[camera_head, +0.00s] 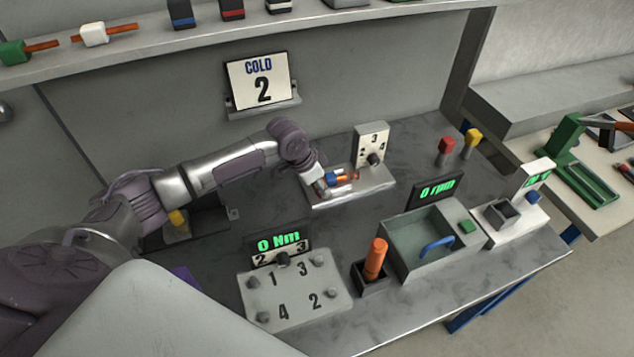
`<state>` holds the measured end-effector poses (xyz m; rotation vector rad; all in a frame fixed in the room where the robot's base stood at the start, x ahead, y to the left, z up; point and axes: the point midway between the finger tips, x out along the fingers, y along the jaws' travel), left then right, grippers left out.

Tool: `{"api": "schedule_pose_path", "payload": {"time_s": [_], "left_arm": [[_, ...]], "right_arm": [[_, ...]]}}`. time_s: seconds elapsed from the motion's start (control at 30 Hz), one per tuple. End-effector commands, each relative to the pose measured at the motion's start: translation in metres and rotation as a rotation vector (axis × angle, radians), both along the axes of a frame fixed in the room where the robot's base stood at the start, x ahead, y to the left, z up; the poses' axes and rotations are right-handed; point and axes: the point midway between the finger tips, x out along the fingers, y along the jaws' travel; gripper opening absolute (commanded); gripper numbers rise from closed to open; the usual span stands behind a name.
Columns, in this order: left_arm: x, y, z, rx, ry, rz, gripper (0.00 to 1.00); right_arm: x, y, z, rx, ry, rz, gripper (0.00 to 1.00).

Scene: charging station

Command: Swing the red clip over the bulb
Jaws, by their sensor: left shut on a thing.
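My left gripper (324,187) reaches in from the left to the small metal stand (368,190) in the middle of the bench. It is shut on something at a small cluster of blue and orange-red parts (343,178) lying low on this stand. The fingertips and the parts are too small and overlapped to tell exactly which one is held. The red clip and the bulb cannot be told apart surely within this cluster. The stand's upright dial panel (371,146), with numbers and a black knob, rises just behind. My right gripper is out of view.
A numbered plate (295,292) with a "0 Nm" display, an orange-handled tool in a black holder (375,262) and a grey bin (413,266) stand in front. A "COLD 2" card (261,82) hangs on the wall.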

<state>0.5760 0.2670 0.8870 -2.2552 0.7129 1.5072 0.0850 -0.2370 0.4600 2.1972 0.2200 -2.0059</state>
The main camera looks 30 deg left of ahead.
Motion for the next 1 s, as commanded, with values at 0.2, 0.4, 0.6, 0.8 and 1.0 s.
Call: {"api": "schedule_pose_path", "payload": {"time_s": [0.2,0.4,0.6,0.8,1.0], "left_arm": [[0.015,-0.012,0.006,-0.004,0.002,0.168,0.0],[0.032,-0.018,0.004,-0.004,0.002,0.34,0.0],[0.047,-0.02,0.002,-0.003,0.002,0.489,0.0],[0.058,-0.02,0.002,-0.002,0.0,0.595,0.0],[0.064,-0.02,0.001,-0.002,-0.001,0.651,0.0]], "right_arm": [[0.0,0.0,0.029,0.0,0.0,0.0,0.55],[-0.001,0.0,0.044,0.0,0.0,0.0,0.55],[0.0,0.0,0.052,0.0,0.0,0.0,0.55],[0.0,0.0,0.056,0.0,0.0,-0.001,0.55],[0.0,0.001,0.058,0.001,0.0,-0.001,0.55]]}}
